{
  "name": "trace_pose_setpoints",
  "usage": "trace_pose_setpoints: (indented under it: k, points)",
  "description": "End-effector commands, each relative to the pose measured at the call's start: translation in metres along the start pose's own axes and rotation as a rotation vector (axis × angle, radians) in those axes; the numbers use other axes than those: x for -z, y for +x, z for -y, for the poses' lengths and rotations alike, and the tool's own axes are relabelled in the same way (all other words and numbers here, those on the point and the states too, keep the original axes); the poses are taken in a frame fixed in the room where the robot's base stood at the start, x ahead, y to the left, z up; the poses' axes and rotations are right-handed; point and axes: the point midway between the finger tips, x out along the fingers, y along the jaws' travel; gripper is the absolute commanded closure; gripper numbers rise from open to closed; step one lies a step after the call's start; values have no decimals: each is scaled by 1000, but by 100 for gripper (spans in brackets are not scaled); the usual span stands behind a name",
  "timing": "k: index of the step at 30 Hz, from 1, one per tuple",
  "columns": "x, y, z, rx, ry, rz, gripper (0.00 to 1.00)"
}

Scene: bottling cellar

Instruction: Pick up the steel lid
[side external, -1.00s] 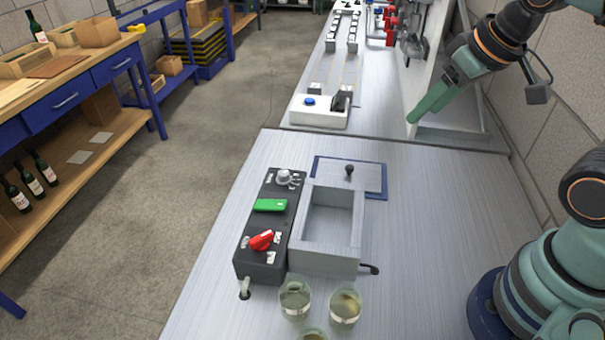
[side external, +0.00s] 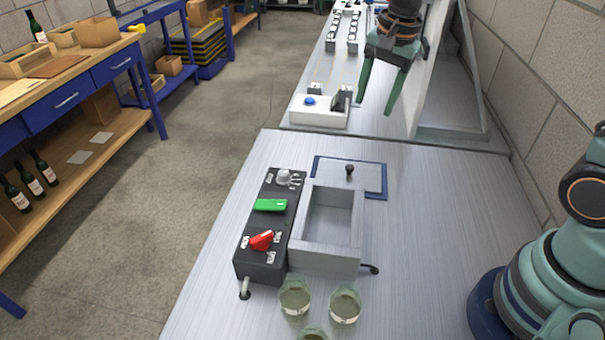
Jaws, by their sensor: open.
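The steel lid (side external: 366,178) is a flat brushed plate with a small dark knob (side external: 349,170). It lies on a blue-edged mat (side external: 319,162) on the steel table, just behind an open steel basin (side external: 325,262). My gripper (side external: 374,108) is open and empty, its two green fingers pointing down. In the picture it is above and a little right of the lid, clearly apart from it. How high it is over the table is hard to judge.
A black control box (side external: 264,264) with a red knob and green switch stands left of the basin. Glass beakers (side external: 345,304) stand in front. A white button box (side external: 318,112) is at the back.

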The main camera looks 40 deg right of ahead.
Motion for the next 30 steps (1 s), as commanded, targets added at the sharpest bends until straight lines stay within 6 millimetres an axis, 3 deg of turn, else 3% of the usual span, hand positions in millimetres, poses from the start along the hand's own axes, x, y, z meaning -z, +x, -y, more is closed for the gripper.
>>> trace_pose_setpoints:
  k: [6,12,17,24,30]
  points:
    - [12,51,25,-110,379,26,40]
    - [16,79,34,-165,577,22,40]
    - [16,92,34,-177,619,20,40]
    - [13,131,27,-178,617,20,40]
    - [12,150,24,-174,616,20,40]
